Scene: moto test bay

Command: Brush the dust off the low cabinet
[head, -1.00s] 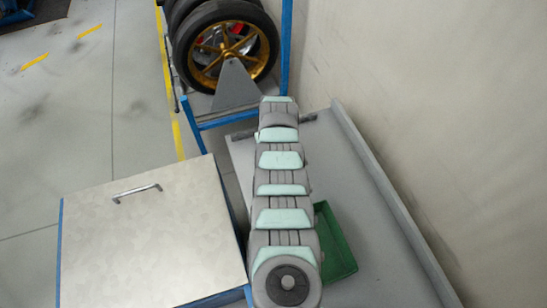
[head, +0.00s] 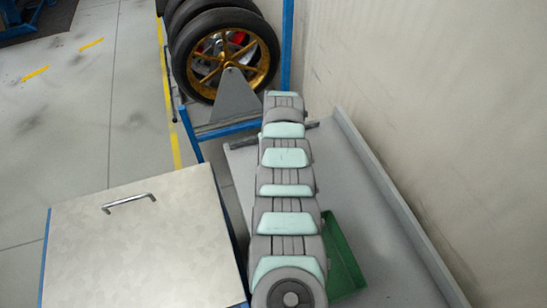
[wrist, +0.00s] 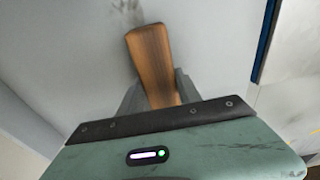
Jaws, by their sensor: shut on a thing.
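My gripper (wrist: 159,82) shows in the wrist view, with its grey fingers shut on a brown wooden handle (wrist: 149,48). Bristles are not visible. In the wrist view the handle is over a pale grey surface. In the head view my arm reaches away over a grey bench top (head: 375,235) and hides the gripper and the held tool. A low cabinet with blue sides, a pale metal top (head: 140,250) and a bar handle stands left of the arm. Dust is not clearly visible on it. I cannot tell whether the tool touches a surface.
A green tray (head: 342,262) lies on the bench top, right of my arm and partly hidden by it. The bench has a raised edge along the wall (head: 400,120). Wheels with a gold rim (head: 225,60) stand on a blue frame beyond. Floor is open at the left.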

